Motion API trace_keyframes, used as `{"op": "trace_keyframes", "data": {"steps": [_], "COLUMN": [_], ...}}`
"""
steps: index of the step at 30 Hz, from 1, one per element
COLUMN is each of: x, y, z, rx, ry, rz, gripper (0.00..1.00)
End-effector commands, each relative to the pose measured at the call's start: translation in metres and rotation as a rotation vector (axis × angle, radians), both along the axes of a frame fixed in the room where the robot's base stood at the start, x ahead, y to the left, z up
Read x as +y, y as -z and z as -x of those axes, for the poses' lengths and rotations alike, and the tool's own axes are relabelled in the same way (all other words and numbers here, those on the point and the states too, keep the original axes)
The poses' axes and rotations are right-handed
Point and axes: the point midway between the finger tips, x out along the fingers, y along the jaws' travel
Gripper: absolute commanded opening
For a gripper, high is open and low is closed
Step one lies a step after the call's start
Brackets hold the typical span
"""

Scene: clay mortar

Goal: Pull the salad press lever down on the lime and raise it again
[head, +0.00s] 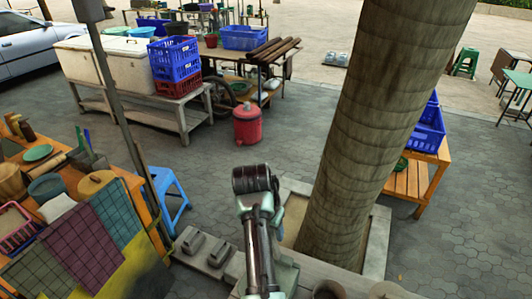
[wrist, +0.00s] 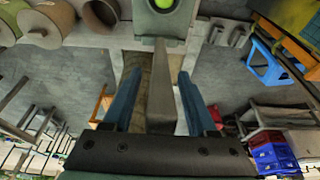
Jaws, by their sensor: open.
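In the wrist view, the pale green salad press (wrist: 145,22) stands at the top edge, cut off by the frame. A bright green lime (wrist: 164,3) shows in its round opening. A grey bar, the press lever (wrist: 164,95), runs from the press toward my gripper (wrist: 160,74). My gripper is open, its two blue fingers on either side of the lever with a visible gap on both sides. I cannot tell how deep the lever sits between them. In the head view, a dark arm-like part hides the area around the press, and my fingertips do not show.
A thick tree trunk (head: 365,130) rises just right of centre. A stall table with cloths (head: 85,235) stands at left, near a blue stool (head: 168,195). Pots (wrist: 45,22) sit at the upper left of the wrist view. Paving beyond is mostly open.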

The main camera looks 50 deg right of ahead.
Motion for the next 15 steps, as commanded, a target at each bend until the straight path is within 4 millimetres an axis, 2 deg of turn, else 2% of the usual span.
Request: {"op": "trace_keyframes", "data": {"steps": [5, 15], "x": [0.008, 0.03], "y": [-0.027, -0.105], "z": [0.001, 0.009], "rx": [-0.007, -0.004], "ry": [-0.002, -0.002], "rz": [0.005, 0.0], "gripper": [0.57, 0.57]}}
